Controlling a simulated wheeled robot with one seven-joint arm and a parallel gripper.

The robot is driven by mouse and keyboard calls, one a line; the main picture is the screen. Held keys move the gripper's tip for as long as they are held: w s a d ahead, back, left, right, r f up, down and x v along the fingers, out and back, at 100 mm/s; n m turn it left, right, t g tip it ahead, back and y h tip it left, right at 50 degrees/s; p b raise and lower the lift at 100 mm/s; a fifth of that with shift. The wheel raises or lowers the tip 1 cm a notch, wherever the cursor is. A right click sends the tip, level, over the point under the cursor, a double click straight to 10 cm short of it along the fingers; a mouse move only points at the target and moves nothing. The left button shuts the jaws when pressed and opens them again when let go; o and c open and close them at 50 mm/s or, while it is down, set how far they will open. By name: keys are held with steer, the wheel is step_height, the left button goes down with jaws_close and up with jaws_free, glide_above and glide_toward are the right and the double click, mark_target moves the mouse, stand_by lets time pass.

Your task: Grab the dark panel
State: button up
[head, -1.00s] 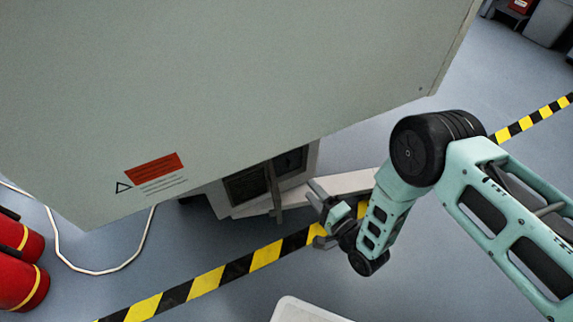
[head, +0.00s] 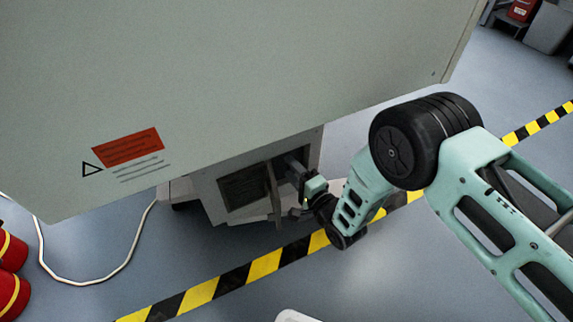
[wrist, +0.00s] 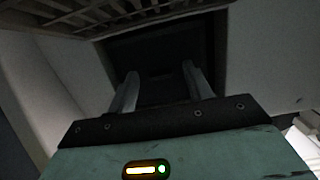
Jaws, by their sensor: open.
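My gripper (head: 294,170) is at the low light-grey housing under the big machine, at the dark opening on the right of its front. In the wrist view my gripper (wrist: 158,75) has its two fingers apart, with nothing held between them. Beyond the fingertips is a dark, flat panel-like face (wrist: 155,48) set in a pale frame, and its edges are hard to make out. I cannot tell whether the fingers touch the panel.
A dark grille (head: 243,190) is left of the opening, with a narrow upright post (head: 273,192) between them. The large grey machine body (head: 230,80) overhangs above. Yellow-black tape (head: 262,264) crosses the floor. Red cylinders (head: 10,290) and a white cable (head: 90,272) are at left.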

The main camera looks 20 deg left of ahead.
steer(key=c, duration=1.1)
steer(key=shift+o, duration=0.2)
steer(key=shift+r, duration=0.15)
